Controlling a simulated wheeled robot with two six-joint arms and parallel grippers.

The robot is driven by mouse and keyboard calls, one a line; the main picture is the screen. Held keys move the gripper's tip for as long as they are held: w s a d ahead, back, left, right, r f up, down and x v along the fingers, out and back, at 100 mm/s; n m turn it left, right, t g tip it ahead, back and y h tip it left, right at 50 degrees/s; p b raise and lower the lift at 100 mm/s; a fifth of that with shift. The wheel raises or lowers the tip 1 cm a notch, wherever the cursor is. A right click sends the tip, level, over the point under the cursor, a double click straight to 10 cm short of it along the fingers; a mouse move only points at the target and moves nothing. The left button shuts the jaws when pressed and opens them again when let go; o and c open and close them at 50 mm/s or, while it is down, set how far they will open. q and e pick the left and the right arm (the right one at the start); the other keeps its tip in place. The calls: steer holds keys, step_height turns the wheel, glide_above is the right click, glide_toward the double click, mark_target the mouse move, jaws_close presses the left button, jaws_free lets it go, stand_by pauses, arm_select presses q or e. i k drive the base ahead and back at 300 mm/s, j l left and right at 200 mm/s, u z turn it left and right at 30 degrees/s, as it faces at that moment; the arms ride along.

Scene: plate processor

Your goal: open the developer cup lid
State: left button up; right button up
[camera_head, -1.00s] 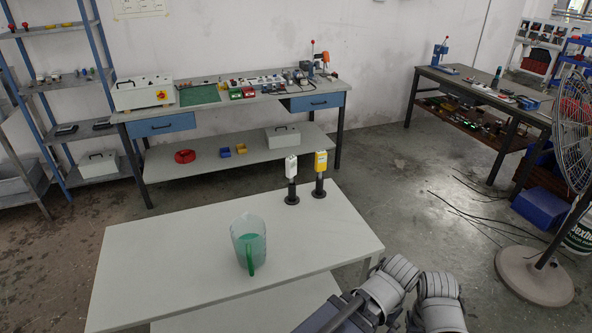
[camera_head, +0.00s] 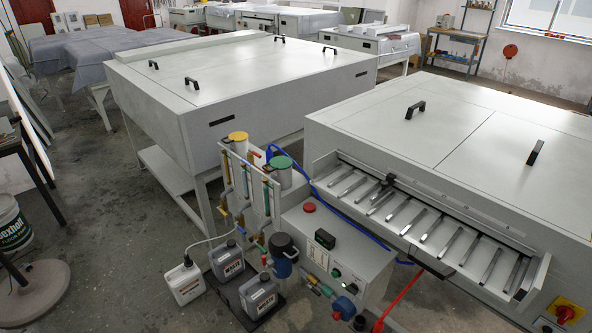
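Two lidded cups stand on the panel at the near left corner of the processor. One has a yellow lid (camera_head: 238,136), the other, nearer, has a green lid (camera_head: 281,162). Both lids look flat and closed. No readable label tells which cup is the developer one. Coloured valves and clear tubes run down the panel (camera_head: 262,195) below the cups. Neither of my grippers is in view.
The processor (camera_head: 450,135) with a roller feed tray fills the right. A second large cabinet (camera_head: 240,85) stands behind the cups. Jugs, including a white one (camera_head: 185,284) and a grey one (camera_head: 260,296), stand on the floor below. The floor at left is mostly free.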

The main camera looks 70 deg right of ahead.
mark_target(280, 162)
steer(key=z, duration=2.25)
steer(key=i+l, duration=0.1)
steer(key=i, duration=0.5)
steer(key=i+l+u, duration=0.1)
steer(key=i, duration=0.45)
